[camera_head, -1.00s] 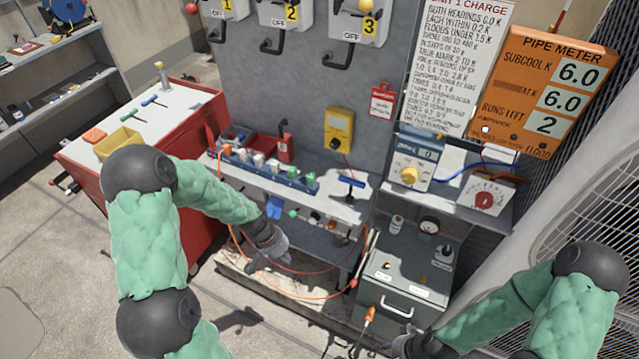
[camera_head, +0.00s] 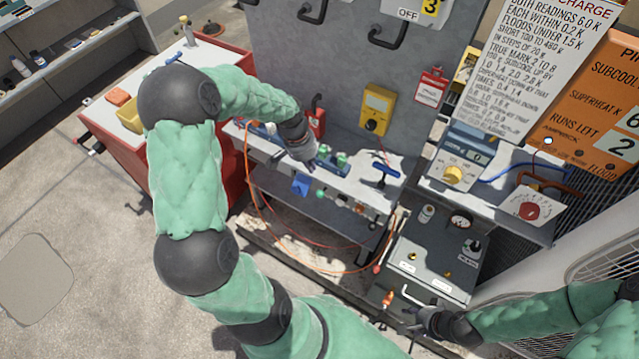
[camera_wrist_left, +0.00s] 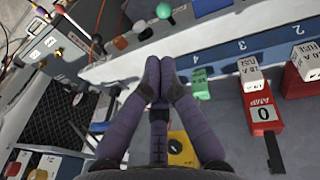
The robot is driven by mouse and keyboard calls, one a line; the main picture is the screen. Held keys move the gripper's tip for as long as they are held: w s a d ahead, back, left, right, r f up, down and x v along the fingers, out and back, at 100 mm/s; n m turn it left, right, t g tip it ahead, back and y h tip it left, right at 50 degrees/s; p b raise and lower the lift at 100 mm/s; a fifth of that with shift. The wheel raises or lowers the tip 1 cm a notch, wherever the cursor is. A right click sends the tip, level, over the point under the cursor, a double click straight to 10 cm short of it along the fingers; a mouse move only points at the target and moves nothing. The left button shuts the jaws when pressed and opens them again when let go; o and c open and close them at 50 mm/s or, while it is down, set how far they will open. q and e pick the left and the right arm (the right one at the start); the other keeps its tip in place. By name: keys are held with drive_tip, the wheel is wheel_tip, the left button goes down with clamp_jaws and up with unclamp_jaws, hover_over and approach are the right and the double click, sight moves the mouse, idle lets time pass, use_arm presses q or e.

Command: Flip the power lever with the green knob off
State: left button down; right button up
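A green round knob (camera_head: 320,193) is at the front edge of the bench, in a row with knobs of other colours; it also shows at the top of the left wrist view (camera_wrist_left: 163,10). Its lever shaft is hard to make out. My left gripper (camera_head: 309,163) is over the bench, behind the knob row and apart from the green knob. In the left wrist view its fingertips (camera_wrist_left: 160,68) are together with nothing between them. My right gripper (camera_head: 413,318) is low by the grey case; its fingers are too small to read.
A blue rack with green and white fuses (camera_wrist_left: 230,55) lies close to my left gripper. A blue T-handle (camera_head: 385,170) stands to its right on the bench. A yellow meter (camera_head: 376,108) hangs behind. Orange hoses (camera_head: 252,185) loop below. A grey case (camera_head: 432,262) stands at right.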

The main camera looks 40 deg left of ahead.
sight(322, 193)
use_arm(q)
drive_tip(key=b+x, duration=0.4)
drive_tip(key=x, duration=1)
use_arm(e)
wheel_tip(322, 193, down, 4)
drive_tip(key=shift+f, duration=0.1)
use_arm(q)
drive_tip(key=shift+w, duration=0.1)
